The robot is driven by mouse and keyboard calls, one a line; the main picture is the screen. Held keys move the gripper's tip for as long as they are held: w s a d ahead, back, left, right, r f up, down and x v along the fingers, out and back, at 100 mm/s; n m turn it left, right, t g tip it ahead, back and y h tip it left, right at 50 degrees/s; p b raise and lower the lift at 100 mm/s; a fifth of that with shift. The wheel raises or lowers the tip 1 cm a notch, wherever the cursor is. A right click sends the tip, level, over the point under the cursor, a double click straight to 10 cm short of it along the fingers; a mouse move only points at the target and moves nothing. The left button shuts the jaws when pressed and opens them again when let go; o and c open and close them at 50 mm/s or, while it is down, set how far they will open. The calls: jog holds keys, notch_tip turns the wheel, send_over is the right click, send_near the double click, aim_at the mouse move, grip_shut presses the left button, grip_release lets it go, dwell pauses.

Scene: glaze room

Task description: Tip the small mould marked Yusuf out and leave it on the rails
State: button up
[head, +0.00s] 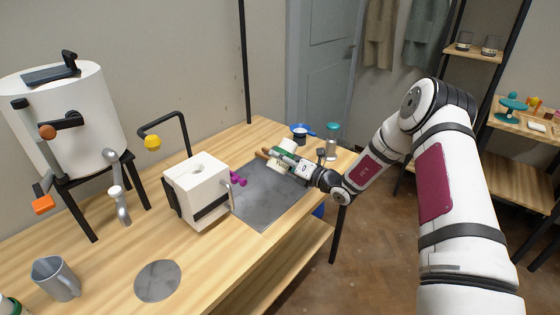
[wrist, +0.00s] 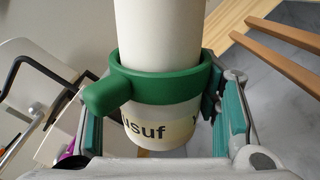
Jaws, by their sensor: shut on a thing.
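The small mould (wrist: 160,125) is white with a green band and a green knob; "usuf" shows on its label in the wrist view. In the head view the mould (head: 288,145) is at the far end of the table, partly hidden by my gripper. My gripper (head: 297,163) is shut around it, with teal pads on both sides in the wrist view (wrist: 165,125). The mould's inside is hidden. Two wooden rails (wrist: 275,42) lie to the right of it in the wrist view; the rail ends (head: 264,152) show beside it in the head view.
A grey slab (head: 265,200) lies on the table below. A white block mould (head: 197,185) with a hole on top stands left of it. A blue dish (head: 305,129) and a teal-lidded jar (head: 332,140) stand behind. A white tank (head: 75,115) stands at left, with a grey mug (head: 55,278) in front.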

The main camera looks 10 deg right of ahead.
jog(key=m, duration=0.4)
jog(key=m+b, duration=0.1)
jog(key=m, duration=0.2)
jog(key=shift+w+d+r, duration=0.15)
jog(key=shift+w+d, duration=0.15)
jog(key=m, duration=0.4)
jog(key=d+m+b, duration=0.1)
jog(key=m, duration=0.2)
jog(key=shift+w+r, duration=0.15)
jog(key=shift+w, duration=0.15)
jog(key=m, duration=0.3)
jog(key=shift+w+d+m, duration=0.25)
jog(key=shift+d+m, duration=0.05)
jog(key=shift+d, duration=0.05)
jog(key=m, duration=0.3)
jog(key=d+m+b, duration=0.1)
jog(key=shift+w+m, duration=0.3)
jog(key=shift+m, duration=0.1)
jog(key=shift+w+d+f+m+b, duration=0.1)
jog(key=shift+f+m+b, duration=0.1)
jog(key=shift+m+b, duration=0.45)
jog(key=shift+m, duration=0.25)
jog(key=shift+w+a+f+m+b, duration=0.1)
jog(key=shift+a+f+m+b, duration=0.2)
jog(key=shift+b, duration=0.5)
jog(key=shift+d, duration=0.1)
jog(key=shift+b, duration=0.45)
